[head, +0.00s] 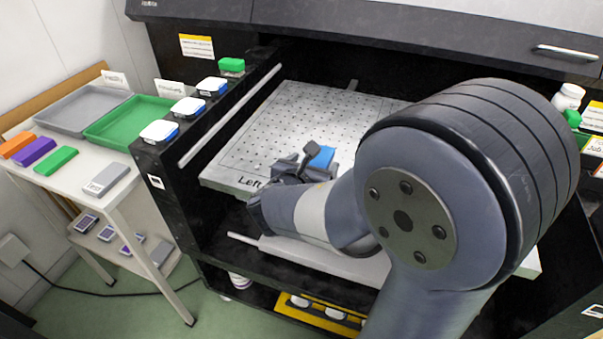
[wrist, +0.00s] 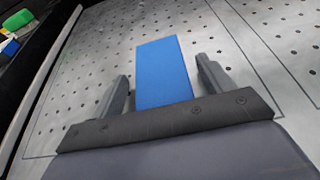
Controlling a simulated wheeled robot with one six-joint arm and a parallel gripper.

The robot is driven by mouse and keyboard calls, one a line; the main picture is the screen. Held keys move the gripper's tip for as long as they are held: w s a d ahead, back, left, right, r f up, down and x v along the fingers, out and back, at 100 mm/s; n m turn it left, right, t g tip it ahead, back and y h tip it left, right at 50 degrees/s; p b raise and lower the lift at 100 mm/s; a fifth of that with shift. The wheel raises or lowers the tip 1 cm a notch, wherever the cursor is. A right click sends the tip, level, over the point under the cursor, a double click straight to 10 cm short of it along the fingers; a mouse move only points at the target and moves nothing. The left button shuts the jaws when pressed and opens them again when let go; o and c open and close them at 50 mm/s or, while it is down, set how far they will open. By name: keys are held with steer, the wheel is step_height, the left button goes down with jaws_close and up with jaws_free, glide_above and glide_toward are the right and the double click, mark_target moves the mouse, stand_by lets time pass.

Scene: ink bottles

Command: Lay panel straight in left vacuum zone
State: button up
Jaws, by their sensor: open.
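A blue panel (wrist: 163,72) lies on the pale perforated vacuum table (head: 300,103), between the open fingers of my gripper (wrist: 166,85) in the wrist view. Gaps show on both sides of the panel, so the fingers do not appear to touch it. In the head view only a bit of the blue panel (head: 321,157) shows, beside my gripper (head: 300,165). My arm hides the right part of the table. The word "Left" is printed near the table's front left corner, and a thin outline borders the hole grid.
A side cart holds a grey tray (head: 85,108), a green tray (head: 128,122) and several coloured blocks. A metal rail (head: 230,115) edges the table.

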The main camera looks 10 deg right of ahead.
steer(key=shift+s+a, duration=0.3)
steer(key=shift+s, duration=0.05)
steer(key=p+v, duration=0.2)
steer(key=v, duration=0.9)
steer(key=shift+r, duration=0.3)
